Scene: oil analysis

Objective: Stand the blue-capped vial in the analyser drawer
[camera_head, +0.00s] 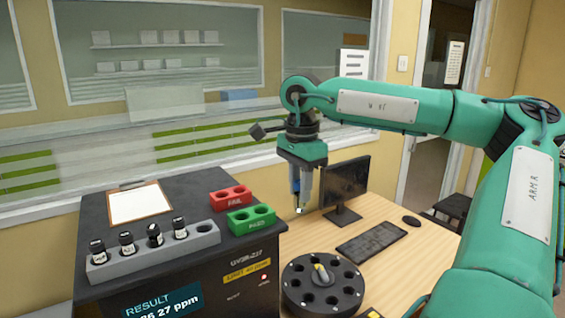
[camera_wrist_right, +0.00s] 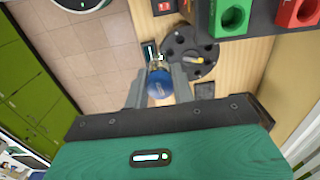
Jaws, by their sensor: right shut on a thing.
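My right gripper (camera_head: 299,207) is shut on the blue-capped vial and holds it in the air above the desk. In the right wrist view the blue cap of the vial (camera_wrist_right: 160,84) sits between the fingers of the right gripper (camera_wrist_right: 161,90). In the head view the fingers mostly hide the vial. The dark analyser (camera_head: 215,285) stands at the lower left with a lit result screen. I cannot make out its drawer clearly. A round black carousel (camera_head: 298,297) with several holes and a pale knob sits right of the analyser, lower than the vial. My left gripper is out of view.
A grey rack (camera_head: 150,262) with several black-capped vials stands on the analyser, near a clipboard (camera_head: 138,204), a red FAIL holder (camera_head: 231,199) and a green PASS holder (camera_head: 251,218). A monitor (camera_head: 346,183), keyboard (camera_head: 371,243) and mouse (camera_head: 411,221) occupy the wooden desk (camera_head: 415,247).

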